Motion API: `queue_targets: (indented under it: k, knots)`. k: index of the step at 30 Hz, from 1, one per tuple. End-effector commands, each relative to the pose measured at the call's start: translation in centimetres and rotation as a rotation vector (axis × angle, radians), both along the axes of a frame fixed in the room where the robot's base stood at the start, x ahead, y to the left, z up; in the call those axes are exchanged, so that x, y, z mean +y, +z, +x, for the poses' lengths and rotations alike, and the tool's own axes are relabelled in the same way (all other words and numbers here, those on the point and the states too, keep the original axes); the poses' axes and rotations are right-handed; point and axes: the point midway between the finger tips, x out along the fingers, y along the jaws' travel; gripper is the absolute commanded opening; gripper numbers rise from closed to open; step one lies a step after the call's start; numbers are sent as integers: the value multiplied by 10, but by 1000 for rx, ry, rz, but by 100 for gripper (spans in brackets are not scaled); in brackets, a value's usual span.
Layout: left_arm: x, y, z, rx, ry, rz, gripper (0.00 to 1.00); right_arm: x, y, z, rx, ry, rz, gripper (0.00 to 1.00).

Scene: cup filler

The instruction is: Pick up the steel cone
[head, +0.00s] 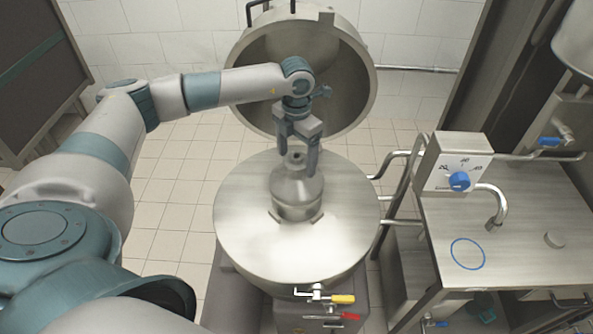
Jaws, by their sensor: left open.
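The steel cone (297,188) stands upright at the middle of the round steel vessel top (245,235). It is a grey metal body with a narrow neck and a small knob at its top. My left gripper (298,158) points down over it, with its two fingers open on either side of the neck. I cannot tell whether the fingers touch the cone. My right gripper is not in the view.
A large round lid (358,95) stands raised behind the vessel. Bent pipes (397,185) run along its right side. To the right is a steel table (520,262) with a control box (455,160), a spout (497,205) and a blue ring mark (468,254). Yellow and red valve handles (342,299) are at the front.

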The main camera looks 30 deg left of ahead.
Motion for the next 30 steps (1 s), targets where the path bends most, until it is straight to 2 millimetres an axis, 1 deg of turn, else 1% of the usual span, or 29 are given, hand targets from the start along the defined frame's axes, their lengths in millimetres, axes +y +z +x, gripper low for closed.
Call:
queue_targets:
  k: [1,6,18,19,28,29,30]
  knots:
    - [0,-4,-1,3,0,0,77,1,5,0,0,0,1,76]
    - [0,-13,0,0,-2,0,77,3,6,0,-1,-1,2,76]
    - [0,-13,0,0,-1,0,77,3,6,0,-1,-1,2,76]
    - [0,-13,0,-1,-1,0,75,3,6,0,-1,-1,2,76]
    - [0,-13,0,0,-1,0,3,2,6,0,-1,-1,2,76]
    - [0,-13,0,0,-1,0,0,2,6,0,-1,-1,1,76]
    - [0,-11,1,-3,-1,-1,0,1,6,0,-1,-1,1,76]
